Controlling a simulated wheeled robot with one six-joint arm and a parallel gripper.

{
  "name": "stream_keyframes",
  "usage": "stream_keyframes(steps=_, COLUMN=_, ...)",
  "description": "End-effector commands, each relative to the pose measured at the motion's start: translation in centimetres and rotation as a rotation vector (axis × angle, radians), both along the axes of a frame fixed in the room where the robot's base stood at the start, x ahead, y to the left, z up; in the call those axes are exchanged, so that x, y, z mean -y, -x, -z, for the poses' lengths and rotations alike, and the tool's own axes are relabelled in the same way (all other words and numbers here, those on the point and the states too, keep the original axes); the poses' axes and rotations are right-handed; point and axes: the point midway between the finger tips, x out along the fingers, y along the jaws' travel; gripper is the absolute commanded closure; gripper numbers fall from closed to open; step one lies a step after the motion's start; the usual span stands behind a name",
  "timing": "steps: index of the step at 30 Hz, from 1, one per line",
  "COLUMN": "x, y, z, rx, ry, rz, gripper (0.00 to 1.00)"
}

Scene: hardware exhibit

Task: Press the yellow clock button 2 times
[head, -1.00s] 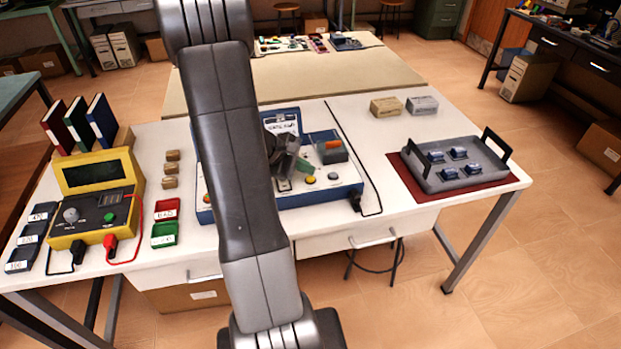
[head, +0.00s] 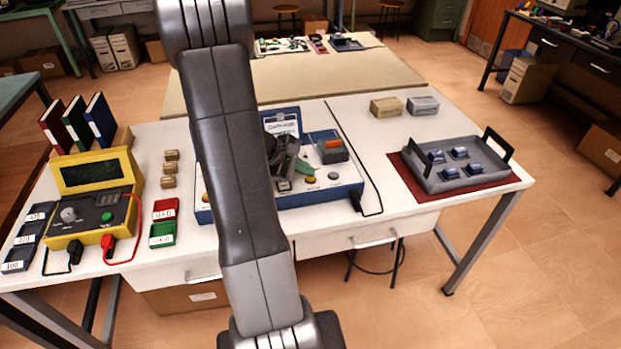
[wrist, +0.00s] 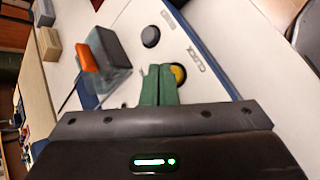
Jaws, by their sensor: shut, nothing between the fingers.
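The yellow clock button (head: 311,180) is on the white top of a blue-edged board (head: 345,188) on the bench. In the wrist view the yellow button (wrist: 179,74) shows next to the printed word CLOCK, partly covered by my green fingers. In the head view my gripper (head: 305,168) is low over the board, just above and left of the button. I cannot tell whether the fingertips touch it.
A dark button (wrist: 150,37) sits close to the yellow one. A grey tray (head: 455,182) is to the right, and a yellow meter (head: 95,205) to the left.

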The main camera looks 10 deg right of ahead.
Motion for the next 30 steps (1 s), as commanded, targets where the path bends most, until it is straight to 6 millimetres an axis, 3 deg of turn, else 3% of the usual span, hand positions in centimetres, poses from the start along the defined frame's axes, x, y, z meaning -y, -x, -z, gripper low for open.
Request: stream_keyframes(steps=30, x=0.00, y=0.01, z=0.99, rx=0.000, ry=0.000, rz=0.000, gripper=1.00)
